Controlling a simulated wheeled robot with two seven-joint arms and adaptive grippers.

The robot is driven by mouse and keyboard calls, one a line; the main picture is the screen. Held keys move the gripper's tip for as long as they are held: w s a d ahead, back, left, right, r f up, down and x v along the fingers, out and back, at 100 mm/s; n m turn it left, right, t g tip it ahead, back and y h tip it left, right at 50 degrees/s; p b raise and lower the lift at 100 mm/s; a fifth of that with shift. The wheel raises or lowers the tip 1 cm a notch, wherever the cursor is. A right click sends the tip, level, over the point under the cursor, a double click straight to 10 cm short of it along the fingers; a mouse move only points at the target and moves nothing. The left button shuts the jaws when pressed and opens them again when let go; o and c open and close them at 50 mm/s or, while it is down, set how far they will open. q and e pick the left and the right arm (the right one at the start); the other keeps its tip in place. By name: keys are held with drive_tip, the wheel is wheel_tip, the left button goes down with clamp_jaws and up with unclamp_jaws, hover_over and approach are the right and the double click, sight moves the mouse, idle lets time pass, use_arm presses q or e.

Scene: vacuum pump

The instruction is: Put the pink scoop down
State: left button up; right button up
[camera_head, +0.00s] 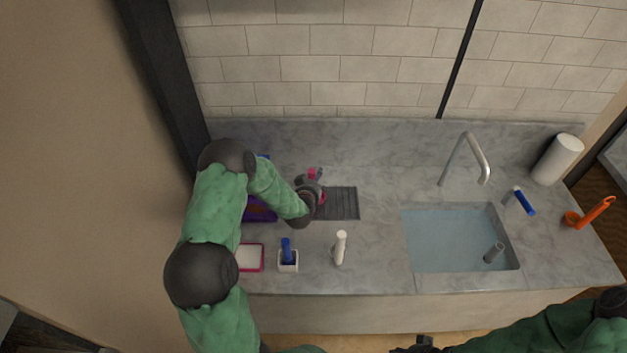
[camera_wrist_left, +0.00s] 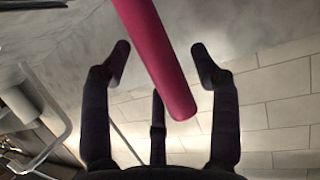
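The pink scoop (camera_head: 312,173) shows in the head view only as small pink pieces around my left gripper (camera_head: 316,186), near the left end of the dark ribbed drain mat. The fingers stand apart with a gap on both sides of the handle, so the gripper is open. The scoop's other end is out of that view. My right gripper (camera_head: 420,346) is partly cut off at the bottom edge of the head view.
The ribbed drain mat (camera_head: 343,204) lies left of the water-filled sink (camera_head: 440,240). A white bottle (camera_head: 340,248), a blue-handled item in a white holder (camera_head: 288,261) and a pink-rimmed tray (camera_head: 261,258) stand at the front. The faucet (camera_head: 479,156) is behind the sink.

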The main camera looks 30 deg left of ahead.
use_arm(q)
drive_tip(key=shift+r, duration=0.1)
drive_tip(key=v, duration=0.7)
drive_tip(key=shift+s+r+p, duration=0.2)
drive_tip(key=shift+p, duration=0.1)
drive_tip(key=shift+d, duration=0.1)
idle(0.5)
